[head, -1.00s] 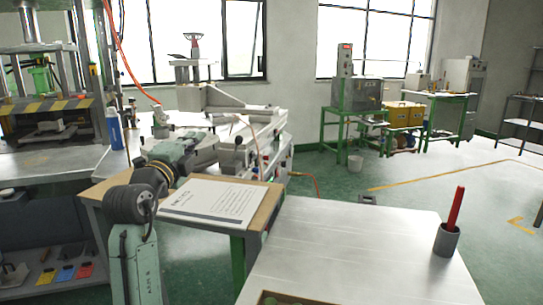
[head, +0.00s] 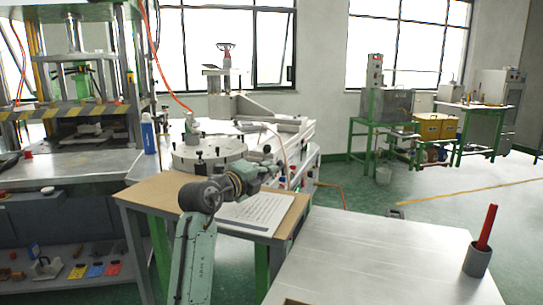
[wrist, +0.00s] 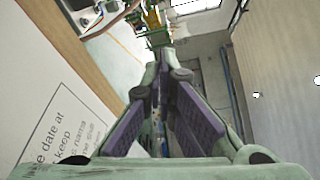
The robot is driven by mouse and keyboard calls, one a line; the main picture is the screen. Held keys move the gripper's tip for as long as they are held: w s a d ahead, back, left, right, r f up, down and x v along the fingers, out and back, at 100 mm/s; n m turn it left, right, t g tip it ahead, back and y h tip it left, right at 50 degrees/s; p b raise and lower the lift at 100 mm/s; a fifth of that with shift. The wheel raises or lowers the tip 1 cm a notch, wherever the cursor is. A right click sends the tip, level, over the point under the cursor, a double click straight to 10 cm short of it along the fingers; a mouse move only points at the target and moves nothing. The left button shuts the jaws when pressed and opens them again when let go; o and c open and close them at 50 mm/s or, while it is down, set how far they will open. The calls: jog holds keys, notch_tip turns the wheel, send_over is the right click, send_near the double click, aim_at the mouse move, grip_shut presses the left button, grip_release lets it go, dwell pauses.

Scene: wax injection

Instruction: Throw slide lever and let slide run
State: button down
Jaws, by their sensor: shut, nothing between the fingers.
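The wax injection machine stands mid-left in the head view, with a pale round plate (head: 228,146), a handwheel column (head: 225,82) and a long slide bed (head: 290,127) running right. Small dark knobs and handles sit along its front; I cannot tell which is the slide lever. My gripper (head: 277,166) is at the machine's front right side, small in the head view. In the wrist view my gripper (wrist: 163,82) has its purple-padded fingers converging at the tips, shut and empty. No lever shows between or at the fingertips.
A wooden-topped table (head: 155,192) with a printed sheet (head: 258,212) lies under my arm. A metal table (head: 370,262) with a cup (head: 477,260) holding a red stick is at front right. A press (head: 75,110) stands left.

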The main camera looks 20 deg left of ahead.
jog(key=w+a+p, duration=0.2)
jog(key=w+p, duration=0.1)
jog(key=w, duration=0.5)
jog(key=shift+w+r+p, duration=0.2)
jog(key=shift+r+p, duration=0.1)
jog(key=shift+p, duration=0.1)
